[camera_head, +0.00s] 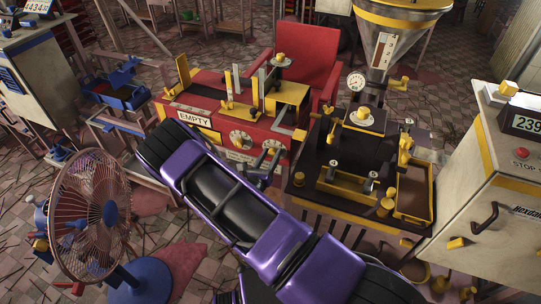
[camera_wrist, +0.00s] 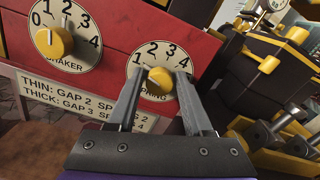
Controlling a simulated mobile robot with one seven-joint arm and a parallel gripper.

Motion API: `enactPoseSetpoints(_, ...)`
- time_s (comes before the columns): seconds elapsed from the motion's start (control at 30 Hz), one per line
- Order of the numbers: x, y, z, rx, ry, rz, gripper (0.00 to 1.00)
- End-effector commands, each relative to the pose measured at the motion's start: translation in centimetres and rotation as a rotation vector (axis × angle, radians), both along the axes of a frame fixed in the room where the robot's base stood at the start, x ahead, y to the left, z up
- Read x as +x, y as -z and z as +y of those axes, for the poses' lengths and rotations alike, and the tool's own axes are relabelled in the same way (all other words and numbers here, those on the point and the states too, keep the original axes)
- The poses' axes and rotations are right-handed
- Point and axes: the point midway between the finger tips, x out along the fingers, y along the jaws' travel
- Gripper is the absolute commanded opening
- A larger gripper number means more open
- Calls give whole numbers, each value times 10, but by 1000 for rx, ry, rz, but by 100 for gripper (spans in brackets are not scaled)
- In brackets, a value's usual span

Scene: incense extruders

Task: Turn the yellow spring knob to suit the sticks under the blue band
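The yellow spring knob (camera_wrist: 160,80) sits on a white dial (camera_wrist: 147,58) numbered 1 to 4 on the red machine front. My gripper (camera_wrist: 164,73) has one finger on each side of this knob. Any gap between fingers and knob is too small to judge. The fingers cover part of the word SPRING, and I cannot read the knob's pointer. In the head view, my gripper (camera_head: 264,170) reaches the red machine (camera_head: 220,95). I cannot make out sticks under a blue band.
The yellow shaker knob (camera_wrist: 54,42) is on its own dial at left. An EMPTY sign (camera_head: 195,120) is on the red machine. A blue tray (camera_head: 122,97) stands left of it. A fan (camera_head: 92,215), a dark bench (camera_head: 320,190) and a white cabinet (camera_head: 500,190) flank my arm.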

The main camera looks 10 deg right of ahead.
Motion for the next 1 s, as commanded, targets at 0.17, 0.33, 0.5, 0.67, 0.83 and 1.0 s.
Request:
enactPoseSetpoints(0.17, 0, 0, 0, 0, 0, 0, 16)
enactPoseSetpoints(0.33, 0, 0, 0, 0, 0, 0, 0)
enactPoseSetpoints(0.5, 0, 0, 0, 6, 0, -4, 0)
enactPoseSetpoints(0.67, 0, 0, 0, 38, 0, -26, 0)
enactPoseSetpoints(0.83, 0, 0, 0, 116, 0, -77, 0)
enactPoseSetpoints(1.0, -1, 0, -1, 232, 0, -156, 0)
